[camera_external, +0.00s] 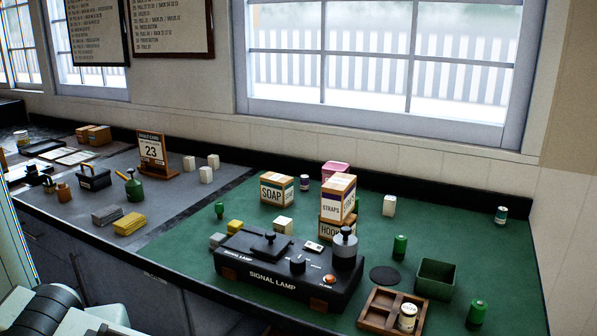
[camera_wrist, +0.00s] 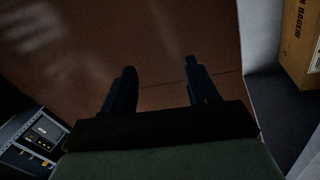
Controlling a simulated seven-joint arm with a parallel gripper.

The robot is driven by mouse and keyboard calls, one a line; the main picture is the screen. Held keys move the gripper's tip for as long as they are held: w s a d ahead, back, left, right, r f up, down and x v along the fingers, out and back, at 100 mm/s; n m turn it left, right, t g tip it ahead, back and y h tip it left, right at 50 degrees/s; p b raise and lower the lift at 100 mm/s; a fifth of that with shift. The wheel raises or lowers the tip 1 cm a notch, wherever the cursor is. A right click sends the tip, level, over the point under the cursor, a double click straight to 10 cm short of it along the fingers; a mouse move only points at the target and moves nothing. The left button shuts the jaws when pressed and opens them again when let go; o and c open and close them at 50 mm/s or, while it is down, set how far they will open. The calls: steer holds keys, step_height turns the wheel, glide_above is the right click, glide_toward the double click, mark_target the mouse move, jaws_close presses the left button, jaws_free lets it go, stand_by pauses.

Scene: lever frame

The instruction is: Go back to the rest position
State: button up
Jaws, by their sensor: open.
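My gripper (camera_wrist: 157,82) shows in the wrist view with its two dark fingers spread apart and nothing between them. Behind the fingers is a plain reddish-brown surface. In the external view only a pale part of my arm shows at the lower left, and the gripper is out of that picture. The black signal lamp box (camera_external: 275,278) sits on the green bench top (camera_external: 360,247), well to the right of the visible arm part.
Stacked straps and hook boxes (camera_external: 338,200) and a soap box (camera_external: 277,188) stand behind the lamp box. A wooden tray (camera_external: 378,312), a green bin (camera_external: 436,279) and several green canisters are at the right. A cardboard box (camera_wrist: 301,45) shows at the wrist view's right.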

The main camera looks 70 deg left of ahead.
steer(key=s+a+f+n+g, duration=0.1)
steer(key=s+a, duration=0.4)
steer(key=s, duration=0.6)
steer(key=s+a+f+n+g+y, duration=0.1)
steer(key=s+a+f+n, duration=0.2)
steer(key=s+a+n, duration=0.3)
steer(key=s+a+f+n+g, duration=0.2)
steer(key=s+a+n, duration=0.2)
steer(key=s, duration=1.1)
steer(key=shift+s+a+y, duration=0.4)
steer(key=shift+a, duration=0.55)
